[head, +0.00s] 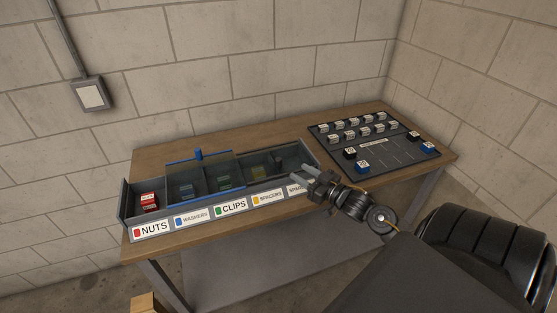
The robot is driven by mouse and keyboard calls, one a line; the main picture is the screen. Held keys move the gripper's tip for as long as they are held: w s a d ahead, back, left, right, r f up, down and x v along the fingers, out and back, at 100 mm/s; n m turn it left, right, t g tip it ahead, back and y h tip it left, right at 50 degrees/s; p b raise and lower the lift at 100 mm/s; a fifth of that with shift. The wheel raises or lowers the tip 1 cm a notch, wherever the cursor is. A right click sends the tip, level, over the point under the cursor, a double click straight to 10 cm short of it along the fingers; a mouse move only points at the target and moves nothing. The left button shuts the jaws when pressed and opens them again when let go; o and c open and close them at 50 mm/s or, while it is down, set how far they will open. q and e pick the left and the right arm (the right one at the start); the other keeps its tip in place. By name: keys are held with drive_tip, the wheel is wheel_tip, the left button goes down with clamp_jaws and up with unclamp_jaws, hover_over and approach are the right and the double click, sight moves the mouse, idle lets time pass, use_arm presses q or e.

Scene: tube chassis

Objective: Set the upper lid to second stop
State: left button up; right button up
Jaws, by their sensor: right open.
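A long grey bin (126,203) with a row of labelled compartments stands on the table. A clear lid with a blue frame (205,156) and a blue knob (198,153) lies over the WASHERS and CLIPS compartments. The NUTS compartment at the left end is uncovered. I cannot tell whether a second clear lid covers the compartments to the right. My right gripper (300,172) is open, at the right end of the bin, near its front wall. It is well to the right of the blue knob and apart from it. My left gripper is not in view.
Red nuts boxes (149,201) sit in the left compartment. A dark board (390,150) with rows of small white-topped blocks and several blue ones lies on the wooden table (290,133) at the right. A wall box (93,95) hangs behind. Bare tabletop shows behind the bin.

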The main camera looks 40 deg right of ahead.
sight(281, 161)
drive_tip(key=w+p, duration=0.1)
drive_tip(key=w, duration=0.2)
drive_tip(key=w+a, duration=0.1)
drive_tip(key=w, duration=0.2)
drive_tip(key=w+p, duration=0.1)
drive_tip(key=w, duration=0.2)
drive_tip(key=shift+a+r+p, duration=0.1)
drive_tip(key=shift+a+p, duration=0.05)
drive_tip(key=shift+p, duration=0.15)
drive_tip(key=shift+w+a, duration=0.15)
drive_tip(key=shift+w, duration=0.7)
clamp_jaws()
